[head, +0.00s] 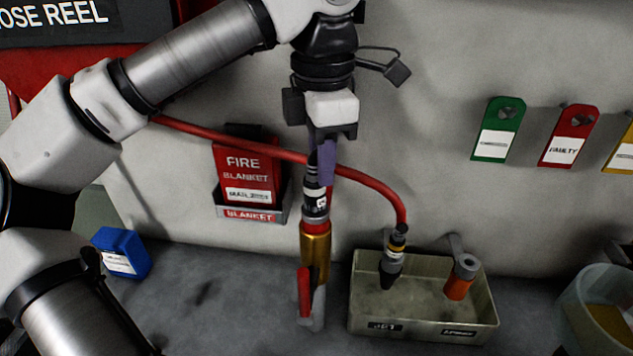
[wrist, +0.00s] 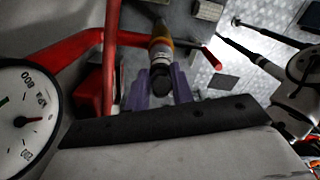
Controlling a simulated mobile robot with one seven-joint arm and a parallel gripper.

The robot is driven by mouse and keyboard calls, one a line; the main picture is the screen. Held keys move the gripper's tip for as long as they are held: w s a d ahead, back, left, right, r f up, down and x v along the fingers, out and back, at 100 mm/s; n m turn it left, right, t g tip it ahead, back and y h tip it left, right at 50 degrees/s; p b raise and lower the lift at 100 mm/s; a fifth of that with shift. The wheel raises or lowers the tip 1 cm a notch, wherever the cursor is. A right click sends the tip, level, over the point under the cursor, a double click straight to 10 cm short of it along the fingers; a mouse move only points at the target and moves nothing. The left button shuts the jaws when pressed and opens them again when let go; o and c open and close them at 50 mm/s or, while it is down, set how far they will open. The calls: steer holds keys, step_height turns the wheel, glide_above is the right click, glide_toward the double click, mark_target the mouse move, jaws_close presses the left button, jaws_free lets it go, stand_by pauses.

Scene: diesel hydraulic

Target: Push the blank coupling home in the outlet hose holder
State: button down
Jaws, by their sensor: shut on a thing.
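My gripper (head: 320,165) points down in front of the wall, its purple fingers shut on a dark coupling (head: 316,205) with a pale marked band. In the wrist view the dark round end of this coupling (wrist: 161,78) lies between the two fingers. Directly below it, in line with it, is a gold cylinder (head: 315,245) with a red lever (head: 304,290) and a grey lower end. I cannot tell whether the coupling is fully seated in it. Which part is the outlet hose holder is not clear.
A tray (head: 425,325) to the right holds a dark nozzle (head: 391,262) and an orange-and-grey piece (head: 460,277). A red hose (head: 370,185) passes behind my gripper. A fire blanket box (head: 247,170) hangs left. A gauge (wrist: 25,120) is close at left in the wrist view.

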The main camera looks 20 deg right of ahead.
steer(key=shift+s+r+p, duration=0.15)
steer(key=shift+r+p, duration=0.15)
steer(key=shift+r, duration=0.25)
steer(key=shift+r, duration=0.1)
steer(key=shift+s+r+p, duration=0.2)
steer(key=shift+r+p, duration=0.15)
steer(key=shift+r, duration=0.1)
steer(key=shift+w+r+p, duration=0.15)
steer(key=shift+r+p, duration=0.15)
steer(key=shift+r, duration=0.05)
steer(key=shift+r, duration=0.1)
steer(key=shift+r, duration=1.9)
